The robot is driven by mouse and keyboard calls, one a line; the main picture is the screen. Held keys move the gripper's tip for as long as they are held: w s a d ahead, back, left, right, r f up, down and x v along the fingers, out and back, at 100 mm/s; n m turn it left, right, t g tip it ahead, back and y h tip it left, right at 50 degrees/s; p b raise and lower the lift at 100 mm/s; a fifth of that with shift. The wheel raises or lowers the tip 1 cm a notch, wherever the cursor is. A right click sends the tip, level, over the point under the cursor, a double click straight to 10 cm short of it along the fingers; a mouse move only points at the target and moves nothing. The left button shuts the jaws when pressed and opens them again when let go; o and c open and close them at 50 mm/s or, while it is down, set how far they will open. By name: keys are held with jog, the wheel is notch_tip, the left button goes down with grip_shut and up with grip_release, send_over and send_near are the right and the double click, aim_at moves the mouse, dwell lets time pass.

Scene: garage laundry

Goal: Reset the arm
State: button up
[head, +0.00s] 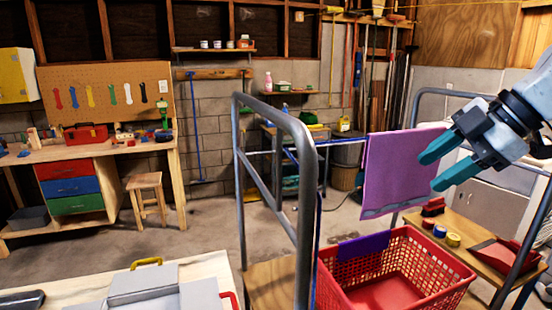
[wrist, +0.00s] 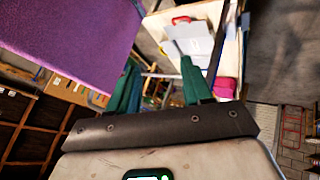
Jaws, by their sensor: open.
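My gripper (head: 430,171) is at the right of the head view, its two teal fingers apart and pointing left and down. In the wrist view the fingers (wrist: 160,78) are also apart, with nothing between them. A purple cloth (head: 392,172) hangs just left of the fingertips, at the height of a rail. It fills the upper left of the wrist view (wrist: 70,35). From these views I cannot tell whether the fingers touch the cloth.
A grey metal frame (head: 305,200) rises in front. Below my gripper stands a red basket (head: 392,262) with a dark purple cloth (head: 363,246) over its rim. A wooden shelf (head: 465,232) with tape rolls is at right. A workbench (head: 95,150) stands at left; open floor lies between.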

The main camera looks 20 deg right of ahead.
jog(key=w+a+f+m, duration=0.1)
jog(key=a+f+m, duration=0.2)
jog(key=f, duration=0.5)
jog(key=w+a+f+m+t+y, duration=0.1)
jog(key=a+f+m, duration=0.15)
jog(key=f, duration=0.55)
jog(key=w+a+f+m, duration=0.1)
jog(key=a+f+m, duration=0.25)
jog(key=f, duration=0.45)
jog(key=s+a+f+m+g+h, duration=0.1)
jog(key=s+a+f+m, duration=0.1)
jog(key=s+f, duration=0.35)
jog(key=s+a+f+m, duration=0.2)
jog(key=s+f, duration=0.1)
jog(key=f, duration=0.6)
jog(key=s+d+f+m+g+h, duration=0.1)
jog(key=s+f, duration=0.3)
jog(key=s, duration=0.3)
jog(key=s+d+f+m+g+h+b, duration=0.1)
jog(key=s+f+g+h, duration=0.1)
jog(key=s+f, duration=0.3)
jog(key=s+d+f+m+g+h, duration=0.1)
jog(key=s+f, duration=0.3)
jog(key=s, duration=0.6)
jog(key=shift+s+d+f+m+g+h, duration=0.15)
jog(key=shift+s+m+g+h, duration=0.25)
jog(key=shift+g+h, duration=0.15)
